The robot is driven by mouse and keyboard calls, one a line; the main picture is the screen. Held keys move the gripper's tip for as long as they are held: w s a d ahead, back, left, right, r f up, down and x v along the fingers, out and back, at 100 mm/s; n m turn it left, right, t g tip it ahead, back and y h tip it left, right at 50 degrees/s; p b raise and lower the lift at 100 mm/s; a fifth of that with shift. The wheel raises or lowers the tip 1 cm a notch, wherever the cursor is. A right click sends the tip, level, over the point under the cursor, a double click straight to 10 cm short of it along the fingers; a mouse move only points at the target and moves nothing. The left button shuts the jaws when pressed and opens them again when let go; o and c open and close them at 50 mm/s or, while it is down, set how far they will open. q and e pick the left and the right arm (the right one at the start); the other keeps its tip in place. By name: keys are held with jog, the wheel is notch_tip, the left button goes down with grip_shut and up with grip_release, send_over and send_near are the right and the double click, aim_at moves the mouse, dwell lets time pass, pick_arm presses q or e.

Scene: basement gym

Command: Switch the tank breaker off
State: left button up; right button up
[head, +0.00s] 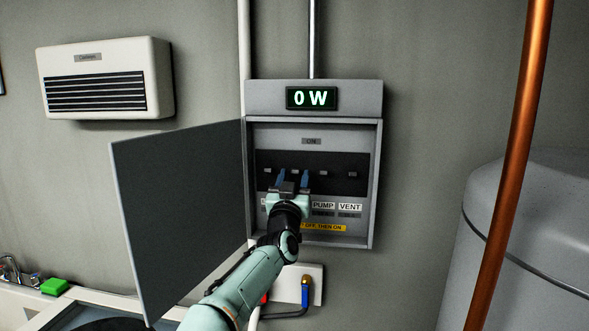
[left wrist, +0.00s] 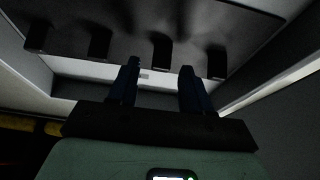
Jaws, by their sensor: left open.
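The breaker box (head: 377,190) hangs open on the wall, with a row of small dark switches on a black strip (head: 338,160). Labels PUMP (head: 323,206) and VENT (head: 350,207) sit under the two right switches. My arm hides the labels further left, so I cannot read a tank label. My left gripper (head: 292,178) is open in front of the left half of the row. The second switch from the left (head: 295,171) shows between its blue fingers. In the left wrist view, one switch (left wrist: 160,50) lies between and beyond the fingertips (left wrist: 158,72); contact is unclear. My right gripper is out of view.
The box's grey door (head: 180,210) stands open at the left, close to my arm. A display (head: 312,98) above reads 0 W. A copper pipe (head: 510,170) and a large grey tank (head: 540,220) stand at the right. A heater (head: 105,78) hangs upper left.

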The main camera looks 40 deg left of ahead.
pick_arm(q)
jog(key=shift+w+a+r, duration=0.2)
jog(key=shift+w+a, duration=0.1)
jog(key=shift+w, duration=0.25)
jog(key=shift+s, duration=0.1)
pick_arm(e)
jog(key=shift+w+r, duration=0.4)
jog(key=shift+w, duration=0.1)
